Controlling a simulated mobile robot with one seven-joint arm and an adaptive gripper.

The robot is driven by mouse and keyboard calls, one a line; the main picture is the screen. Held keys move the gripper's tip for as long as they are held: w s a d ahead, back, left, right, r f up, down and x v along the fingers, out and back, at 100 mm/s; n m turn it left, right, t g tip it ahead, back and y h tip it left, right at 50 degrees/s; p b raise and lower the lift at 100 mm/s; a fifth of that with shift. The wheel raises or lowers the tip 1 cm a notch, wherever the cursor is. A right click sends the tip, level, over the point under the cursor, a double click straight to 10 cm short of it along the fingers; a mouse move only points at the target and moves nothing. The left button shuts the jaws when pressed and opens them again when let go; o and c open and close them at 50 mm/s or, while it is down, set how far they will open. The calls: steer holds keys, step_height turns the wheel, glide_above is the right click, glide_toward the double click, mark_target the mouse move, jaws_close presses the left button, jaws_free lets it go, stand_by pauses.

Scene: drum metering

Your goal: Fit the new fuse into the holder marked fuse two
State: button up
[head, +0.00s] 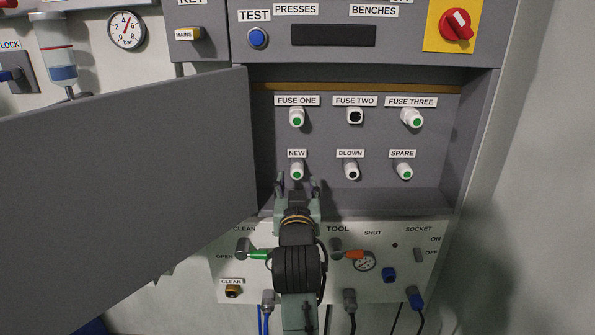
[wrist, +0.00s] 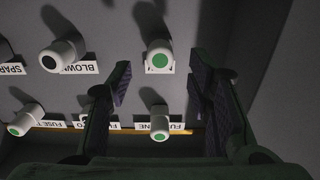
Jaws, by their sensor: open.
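The new fuse (head: 297,171), white with a green end, sits in the place marked NEW in the cabinet's lower row. It also shows in the wrist view (wrist: 158,57), upside down. My gripper (head: 297,187) is open and empty, its fingers just below and to either side of this fuse. In the wrist view the gap between the fingertips (wrist: 160,72) lines up with the fuse; neither finger visibly touches it. The holder marked FUSE TWO (head: 355,116) is in the upper row and shows a dark end. In the wrist view my left-hand finger mostly hides it.
Green-ended fuses stand at FUSE ONE (head: 297,117), FUSE THREE (head: 412,118) and SPARE (head: 404,170). A dark-ended one is at BLOWN (head: 351,170). The open grey door (head: 130,190) fills the left. A panel with valves (head: 410,235) lies below.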

mark_target(297, 175)
steer(key=shift+w+p, duration=0.35)
steer(key=shift+w, duration=2.1)
steer(key=shift+p, duration=0.3)
steer(key=shift+c, duration=0.3)
jaws_close()
steer(key=shift+s, duration=0.15)
steer(key=shift+s, duration=2.9)
